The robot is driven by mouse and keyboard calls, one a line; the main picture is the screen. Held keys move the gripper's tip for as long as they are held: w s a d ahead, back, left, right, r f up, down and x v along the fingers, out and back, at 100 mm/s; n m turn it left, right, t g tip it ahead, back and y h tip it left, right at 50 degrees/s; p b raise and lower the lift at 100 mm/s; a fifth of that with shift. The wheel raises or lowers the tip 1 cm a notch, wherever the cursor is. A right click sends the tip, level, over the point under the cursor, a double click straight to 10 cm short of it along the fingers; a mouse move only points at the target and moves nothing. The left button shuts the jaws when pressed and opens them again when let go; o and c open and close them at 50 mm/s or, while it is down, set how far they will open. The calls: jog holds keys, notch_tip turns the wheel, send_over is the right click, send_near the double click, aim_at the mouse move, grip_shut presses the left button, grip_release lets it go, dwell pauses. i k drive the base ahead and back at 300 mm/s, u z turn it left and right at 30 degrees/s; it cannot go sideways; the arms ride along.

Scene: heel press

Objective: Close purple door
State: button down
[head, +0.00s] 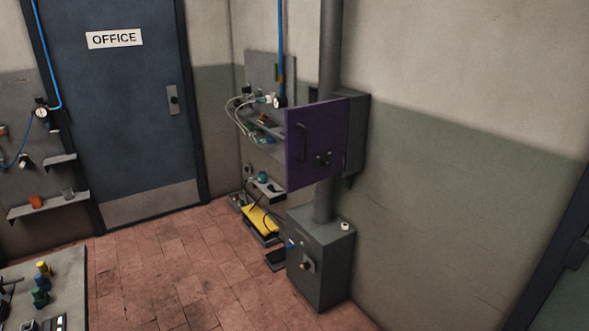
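The purple door (316,145) hangs on a grey wall cabinet (354,135) right of the picture's middle. It stands swung open, out from the cabinet and toward the left. A dark bar handle (302,142) is on its visible face, with a small dark latch or knob (323,159) near its lower right part. The inside of the cabinet cannot be made out from here. My gripper is not in view.
A grey floor box (322,262) with a thick pipe stands below the door. Shelves with hoses and a yellow item (261,219) are behind it. A workbench (70,262) is at lower left. The tiled floor (160,262) between is clear.

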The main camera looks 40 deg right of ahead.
aim_at(315, 131)
jog(key=z, duration=0.05)
jog(key=i, duration=0.9)
jog(key=u, duration=0.05)
